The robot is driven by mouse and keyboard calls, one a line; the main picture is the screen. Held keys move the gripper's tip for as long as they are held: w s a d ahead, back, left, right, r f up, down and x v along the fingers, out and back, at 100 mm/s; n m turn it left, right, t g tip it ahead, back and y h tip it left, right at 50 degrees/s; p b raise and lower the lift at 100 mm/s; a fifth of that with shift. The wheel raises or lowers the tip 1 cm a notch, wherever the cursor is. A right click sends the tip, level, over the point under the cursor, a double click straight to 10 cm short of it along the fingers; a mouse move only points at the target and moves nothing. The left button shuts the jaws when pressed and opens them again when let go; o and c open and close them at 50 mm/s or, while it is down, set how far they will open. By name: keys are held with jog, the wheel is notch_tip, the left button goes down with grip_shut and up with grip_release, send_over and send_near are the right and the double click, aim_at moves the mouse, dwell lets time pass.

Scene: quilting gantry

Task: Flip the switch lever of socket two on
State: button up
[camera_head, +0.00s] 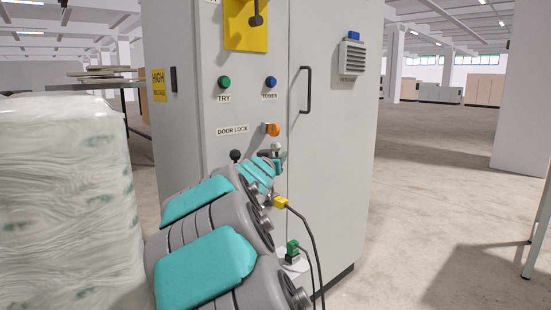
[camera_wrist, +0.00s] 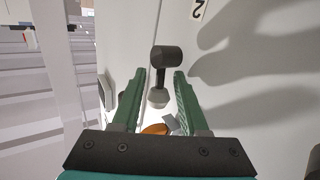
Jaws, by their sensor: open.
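In the wrist view a black-headed lever (camera_wrist: 166,63) with a pale grey lower end stands out from the light cabinet face. A label (camera_wrist: 198,9) reading "2" lies close by it. My gripper (camera_wrist: 160,73) is open, one green finger on each side of the lever. I see gaps beside the lever and cannot tell any contact. An orange part (camera_wrist: 156,129) shows lower between the fingers, partly hidden. My arm hides most of the lower panel there.
The grey cabinet (camera_head: 330,200) carries an orange door lock (camera_head: 271,129), a door handle (camera_head: 305,90) and a yellow plate (camera_head: 245,30). Yellow (camera_head: 281,202) and green (camera_head: 292,248) plugs with black cables sit beside my arm. A wrapped stack (camera_head: 65,200) stands left.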

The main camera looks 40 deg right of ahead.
grip_shut()
dwell(0.3)
dwell(0.3)
